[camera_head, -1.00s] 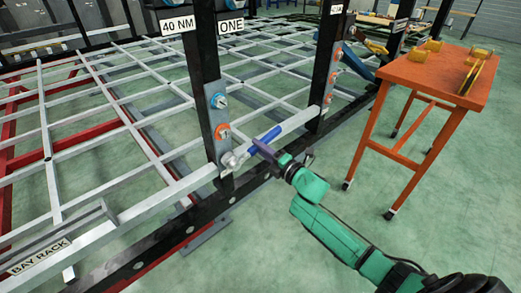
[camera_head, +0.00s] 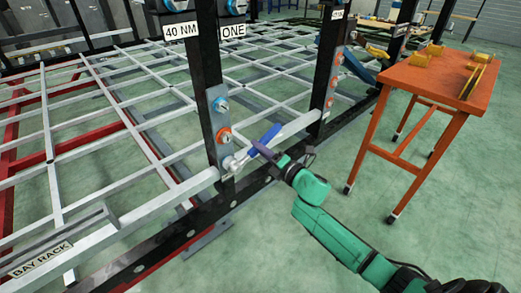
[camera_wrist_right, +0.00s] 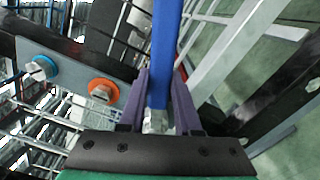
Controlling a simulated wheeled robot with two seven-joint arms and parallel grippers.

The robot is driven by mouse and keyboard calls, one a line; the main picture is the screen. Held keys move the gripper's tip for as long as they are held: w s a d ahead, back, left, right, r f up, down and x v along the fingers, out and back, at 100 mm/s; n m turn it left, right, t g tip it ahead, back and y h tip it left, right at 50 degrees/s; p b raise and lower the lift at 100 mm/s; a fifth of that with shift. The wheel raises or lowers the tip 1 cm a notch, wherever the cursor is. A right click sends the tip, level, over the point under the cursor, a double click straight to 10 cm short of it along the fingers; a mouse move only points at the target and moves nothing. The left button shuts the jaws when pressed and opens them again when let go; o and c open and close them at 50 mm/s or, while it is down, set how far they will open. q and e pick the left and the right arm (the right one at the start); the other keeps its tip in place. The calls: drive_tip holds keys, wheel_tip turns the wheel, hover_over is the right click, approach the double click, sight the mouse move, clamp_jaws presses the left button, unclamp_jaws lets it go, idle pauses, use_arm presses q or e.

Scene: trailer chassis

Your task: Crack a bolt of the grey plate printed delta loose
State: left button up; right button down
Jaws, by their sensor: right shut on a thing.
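A grey plate (camera_head: 217,120) is on the near black post under the labels "40 NM" and "ONE". I cannot read "delta" on any plate. The plate carries a bolt with a blue ring (camera_head: 221,105) and one with an orange ring (camera_head: 224,135); both also show in the right wrist view (camera_wrist_right: 40,68), with the orange one (camera_wrist_right: 102,90) to the right. My right gripper (camera_head: 259,150), with purple fingers, is shut on a blue-handled wrench (camera_head: 270,134). The wrench's silver head (camera_head: 231,163) is at the plate's lower end; whether it sits on a bolt is unclear. My left gripper is not in view.
A second black post (camera_head: 326,60) with another plate stands to the right. An orange table (camera_head: 430,80) holding yellow items stands at the right. White frame bars and a rail labelled "BAY RACK" (camera_head: 40,259) lie left. The floor at front right is clear.

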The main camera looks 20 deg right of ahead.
idle(0.3)
drive_tip(key=p+v, duration=0.1)
drive_tip(key=v, duration=0.5)
drive_tip(key=shift+m+p, duration=0.3)
drive_tip(key=shift+p, duration=0.05)
drive_tip(key=shift+d+f, duration=0.15)
idle(0.5)
